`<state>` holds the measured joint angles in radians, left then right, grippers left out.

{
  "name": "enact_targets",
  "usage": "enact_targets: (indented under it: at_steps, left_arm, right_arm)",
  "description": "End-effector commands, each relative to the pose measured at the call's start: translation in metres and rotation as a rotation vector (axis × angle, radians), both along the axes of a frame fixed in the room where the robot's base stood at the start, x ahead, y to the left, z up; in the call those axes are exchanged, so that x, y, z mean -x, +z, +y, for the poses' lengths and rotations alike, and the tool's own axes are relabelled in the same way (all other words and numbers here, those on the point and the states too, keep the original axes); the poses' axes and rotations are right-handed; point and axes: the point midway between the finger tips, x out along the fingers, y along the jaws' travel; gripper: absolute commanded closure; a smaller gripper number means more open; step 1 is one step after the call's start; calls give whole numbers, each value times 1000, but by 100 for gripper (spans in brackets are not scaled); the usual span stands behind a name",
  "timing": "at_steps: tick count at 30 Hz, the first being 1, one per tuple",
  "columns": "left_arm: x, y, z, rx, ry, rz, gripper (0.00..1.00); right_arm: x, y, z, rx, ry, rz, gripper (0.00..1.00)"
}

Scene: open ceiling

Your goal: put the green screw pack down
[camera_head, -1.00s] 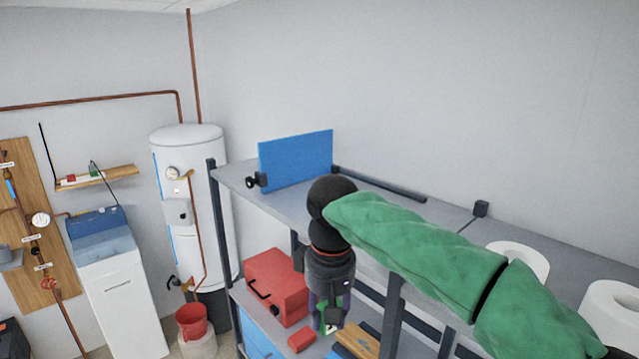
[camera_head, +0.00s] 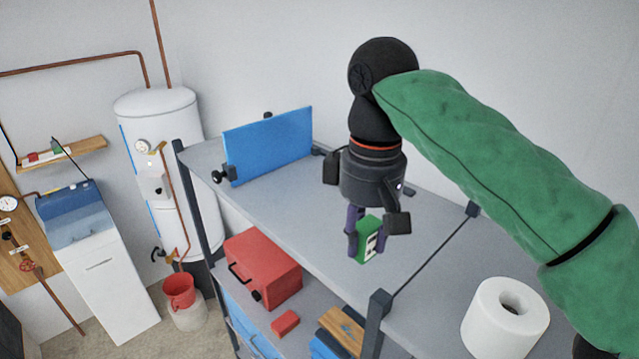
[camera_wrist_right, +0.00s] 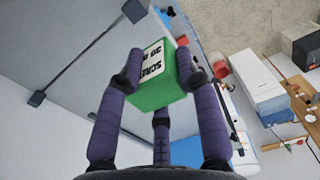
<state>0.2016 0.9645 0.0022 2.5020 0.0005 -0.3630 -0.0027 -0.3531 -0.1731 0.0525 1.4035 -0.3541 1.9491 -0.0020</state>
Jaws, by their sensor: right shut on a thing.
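The green screw pack (camera_head: 367,243) has a white label with dark print. My right gripper (camera_head: 368,232) is shut on it, pointing down at the upper shelf (camera_head: 300,208) of the rack. The pack is near the shelf's front edge in the head view; I cannot tell whether it touches the surface. In the right wrist view the pack (camera_wrist_right: 157,82) sits between the purple fingers (camera_wrist_right: 160,85), its label reading "SCREW". My left gripper is not in view.
A blue panel (camera_head: 268,146) stands at the shelf's far left. A white paper roll (camera_head: 505,318) stands at the right. A red toolbox (camera_head: 262,268) and a small red block (camera_head: 285,323) are on the lower shelf. The upper shelf between panel and gripper is clear.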

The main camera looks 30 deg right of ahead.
Motion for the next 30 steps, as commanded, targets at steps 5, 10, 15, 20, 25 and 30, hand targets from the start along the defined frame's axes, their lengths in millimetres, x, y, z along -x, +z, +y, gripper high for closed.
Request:
enact_targets:
  at_steps: [5,10,15,20,25,30]
  left_arm:
    - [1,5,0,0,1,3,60]
    - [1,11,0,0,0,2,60]
    - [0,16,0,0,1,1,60]
    - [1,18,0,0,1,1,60]
    - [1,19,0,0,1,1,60]
    - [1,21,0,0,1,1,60]
  right_arm:
    - [-22,-12,-19,0,-8,5,100]
    - [-50,-28,-42,0,-8,4,100]
    - [-74,-50,-61,1,-5,4,100]
    - [-89,-74,-74,1,-4,3,100]
    - [-98,-87,-80,0,-3,-1,100]
    - [-105,-99,-86,0,-2,3,100]
